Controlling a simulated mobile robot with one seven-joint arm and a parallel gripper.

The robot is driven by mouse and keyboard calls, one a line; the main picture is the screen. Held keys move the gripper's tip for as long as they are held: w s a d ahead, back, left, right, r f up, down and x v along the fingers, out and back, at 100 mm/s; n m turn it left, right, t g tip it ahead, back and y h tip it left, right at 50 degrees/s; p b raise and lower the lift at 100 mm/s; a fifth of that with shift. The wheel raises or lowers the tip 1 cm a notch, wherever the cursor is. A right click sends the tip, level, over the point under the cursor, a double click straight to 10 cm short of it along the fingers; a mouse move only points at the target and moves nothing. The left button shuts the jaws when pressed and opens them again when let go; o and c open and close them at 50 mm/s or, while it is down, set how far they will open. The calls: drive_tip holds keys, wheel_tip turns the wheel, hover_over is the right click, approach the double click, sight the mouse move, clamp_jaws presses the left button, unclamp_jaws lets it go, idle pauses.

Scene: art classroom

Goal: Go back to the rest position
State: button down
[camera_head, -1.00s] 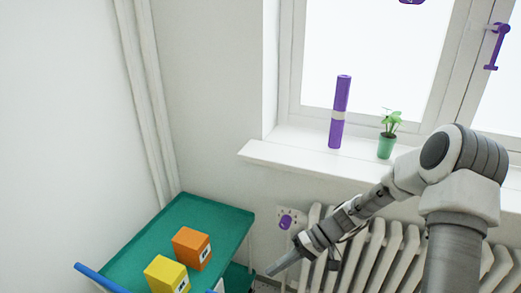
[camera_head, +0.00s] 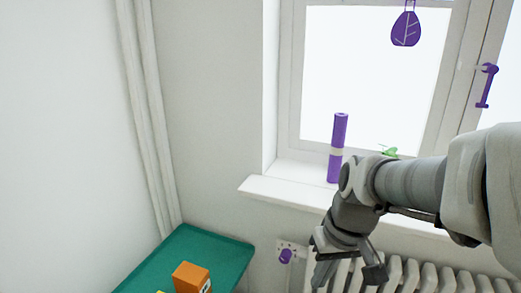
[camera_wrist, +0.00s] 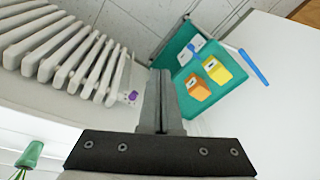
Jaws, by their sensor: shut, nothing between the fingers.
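My gripper (camera_head: 322,276) hangs below my bent arm in the head view, in front of the radiator and pointing down. In the wrist view my gripper (camera_wrist: 160,78) has its two fingers together, with nothing between them. It is in the air, clear of the trolley. A green trolley (camera_head: 165,263) is at the lower left of the head view. An orange box (camera_head: 190,278) stands on it, and a yellow box (camera_wrist: 216,70) shows beside the orange one in the wrist view.
A white radiator (camera_head: 427,275) is under the window sill (camera_head: 262,187). A purple cylinder (camera_head: 338,148) stands on the sill, and a plant (camera_head: 390,152) is mostly hidden behind my arm. A wall socket (camera_head: 286,252) is left of the radiator.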

drive_tip(key=s+d+r+m+t+h+p, duration=0.1)
drive_tip(key=s+d+r+m+t+p, duration=0.1)
drive_tip(key=s+r, duration=0.6)
drive_tip(key=shift+d+r+t+h, duration=0.3)
drive_tip(key=shift+d+r+t, duration=0.25)
drive_tip(key=shift+t, duration=0.55)
drive_tip(key=shift+a, duration=0.15)
